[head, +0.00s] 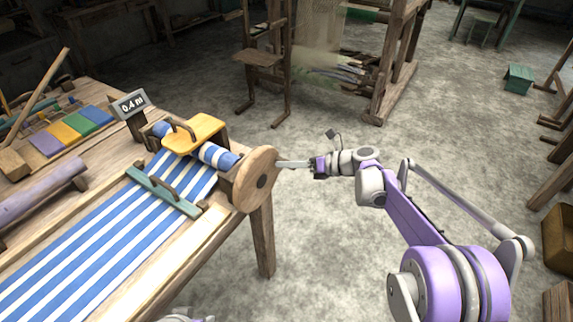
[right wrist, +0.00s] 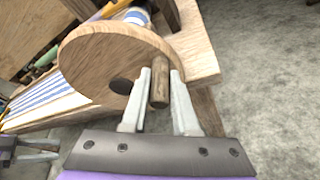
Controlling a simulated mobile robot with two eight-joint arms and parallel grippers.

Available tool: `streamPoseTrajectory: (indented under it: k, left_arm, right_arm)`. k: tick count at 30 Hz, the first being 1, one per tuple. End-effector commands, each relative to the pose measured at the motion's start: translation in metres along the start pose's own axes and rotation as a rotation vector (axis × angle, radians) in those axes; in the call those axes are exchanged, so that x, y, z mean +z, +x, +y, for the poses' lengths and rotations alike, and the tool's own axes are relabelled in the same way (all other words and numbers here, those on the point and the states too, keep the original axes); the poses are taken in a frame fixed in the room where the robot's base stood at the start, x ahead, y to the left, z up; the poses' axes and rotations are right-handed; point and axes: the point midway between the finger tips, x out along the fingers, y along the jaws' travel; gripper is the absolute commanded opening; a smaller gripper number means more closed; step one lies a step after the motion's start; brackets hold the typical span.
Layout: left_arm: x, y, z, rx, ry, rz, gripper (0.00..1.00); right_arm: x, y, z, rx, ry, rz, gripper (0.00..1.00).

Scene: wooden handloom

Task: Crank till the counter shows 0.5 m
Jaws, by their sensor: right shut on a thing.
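The round wooden crank wheel (head: 255,182) stands at the loom's right end, on the roller that carries the blue-and-white cloth (head: 95,245). In the right wrist view the wheel (right wrist: 95,62) shows its dark hub and a wooden handle peg (right wrist: 159,90). My right gripper (head: 285,164) is at the wheel's right side, its fingers shut on this peg, one on each side (right wrist: 160,74). My left gripper (right wrist: 40,150) shows at the left edge of the right wrist view, fingers apart and empty, away from the wheel.
A yellow wooden piece with a handle (head: 196,132) sits over the roller. A green bar (head: 165,192) lies across the cloth. Coloured squares (head: 72,132) lie at the back left. The loom's leg (head: 262,240) stands below the wheel.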

Motion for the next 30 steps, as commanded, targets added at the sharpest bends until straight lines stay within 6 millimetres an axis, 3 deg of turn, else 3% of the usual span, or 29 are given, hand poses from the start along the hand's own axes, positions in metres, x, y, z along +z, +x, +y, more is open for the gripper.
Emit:
streamPoseTrajectory:
  k: [4, 29, 30]
  left_arm:
    - [0.004, 0.009, 0.000, 0.000, 0.000, -0.003, 0.50]
    - [0.007, 0.016, 0.000, 0.000, 0.000, -0.006, 0.50]
    - [0.007, 0.016, 0.000, 0.000, 0.000, -0.006, 0.50]
  right_arm:
    - [-0.007, 0.003, -0.008, 0.032, 0.083, 0.001, 0.00]
    - [-0.014, 0.005, -0.012, 0.028, 0.071, 0.003, 0.00]
    - [-0.014, 0.005, -0.012, 0.028, 0.071, 0.003, 0.35]
